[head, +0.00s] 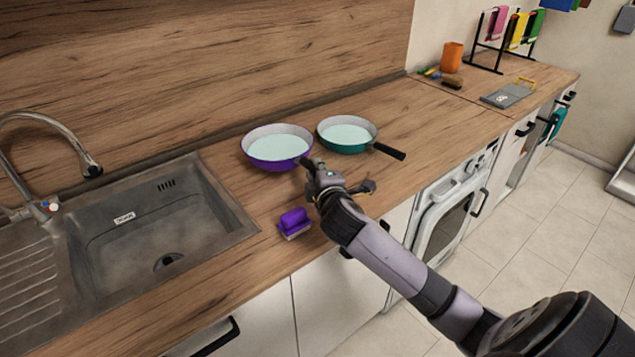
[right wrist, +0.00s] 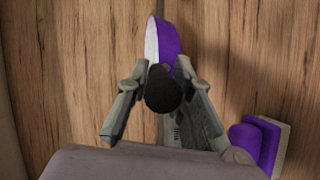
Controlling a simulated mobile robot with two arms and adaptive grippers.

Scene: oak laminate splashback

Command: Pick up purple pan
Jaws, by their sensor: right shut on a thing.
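The purple pan (head: 277,147) has a pale inside and stands on the wooden counter, right of the sink. In the right wrist view its purple side (right wrist: 168,40) shows at the top, with the dark round handle end (right wrist: 163,90) towards the camera. My right gripper (head: 310,166) is at the pan's near right side, shut on its handle. In the right wrist view the fingers (right wrist: 161,72) are on both sides of the handle. I cannot tell whether the pan is lifted off the counter. My left gripper is not in view.
A teal pan (head: 347,134) with a black handle is close on the right. A purple sponge-like scrubber (head: 294,222) lies near the front edge, below my gripper. The sink (head: 140,235) is on the left. An orange cup (head: 452,57) and a drying rack (head: 497,40) stand farther back.

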